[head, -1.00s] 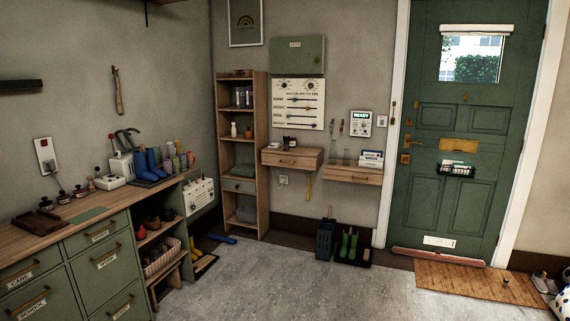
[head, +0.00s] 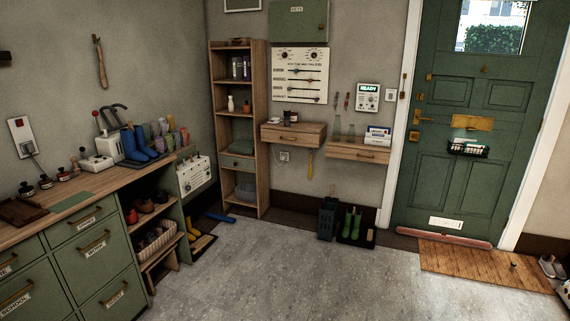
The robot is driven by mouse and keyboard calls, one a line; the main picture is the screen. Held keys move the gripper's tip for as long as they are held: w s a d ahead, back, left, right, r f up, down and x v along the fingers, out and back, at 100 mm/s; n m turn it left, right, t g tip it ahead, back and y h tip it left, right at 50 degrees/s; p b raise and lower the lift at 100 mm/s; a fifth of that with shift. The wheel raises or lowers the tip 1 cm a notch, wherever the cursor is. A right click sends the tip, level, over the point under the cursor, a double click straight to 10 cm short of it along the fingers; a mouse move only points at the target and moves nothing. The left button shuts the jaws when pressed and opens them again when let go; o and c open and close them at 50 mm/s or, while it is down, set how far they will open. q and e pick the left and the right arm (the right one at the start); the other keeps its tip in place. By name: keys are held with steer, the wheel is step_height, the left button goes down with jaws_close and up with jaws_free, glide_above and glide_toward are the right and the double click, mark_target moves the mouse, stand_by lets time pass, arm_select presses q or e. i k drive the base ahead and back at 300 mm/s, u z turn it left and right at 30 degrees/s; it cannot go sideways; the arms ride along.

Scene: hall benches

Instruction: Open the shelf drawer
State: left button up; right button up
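A tall narrow wooden shelf (head: 262,130) stands against the back wall near the corner. A small green drawer (head: 237,162) with a little knob sits in its lower half and looks shut. Neither of my grippers is in view.
A green cabinet bench (head: 95,265) with labelled drawers runs along the left. Boots in a dark tray (head: 357,232) stand by the back wall. A blue item (head: 221,218) lies near the tall shelf's foot. The grey floor (head: 300,275) in front is clear.

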mark_target(293, 135)
steer(key=z, duration=0.05)
steer(key=i, duration=2.7)
steer(key=z, duration=0.5)
steer(key=i, duration=2.15)
steer(key=z, duration=0.2)
